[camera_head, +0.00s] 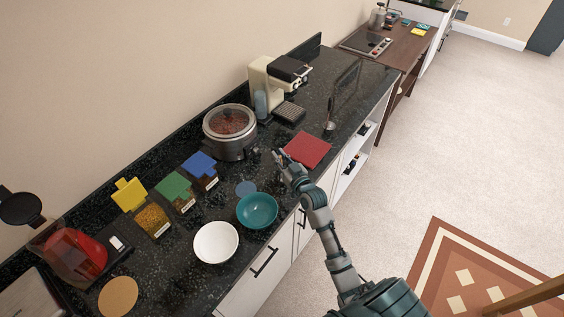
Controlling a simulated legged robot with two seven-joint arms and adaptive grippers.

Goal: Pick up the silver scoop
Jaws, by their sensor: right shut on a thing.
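My right gripper (281,158) is above the dark counter, just left of a red square cloth (307,150) and right of the round steel pot (231,131). It is shut on a small silvery thing, which seems to be the silver scoop. The scoop is too small and too covered by the fingers to make out its shape or whether it touches the counter. My left gripper is not in view.
A teal bowl (257,210) and a white bowl (215,242) stand near the counter's front edge. Open-lidded containers, one yellow-lidded (130,194), line the wall side. A cream coffee machine (262,85) stands farther back. The carpet on the right is mostly clear.

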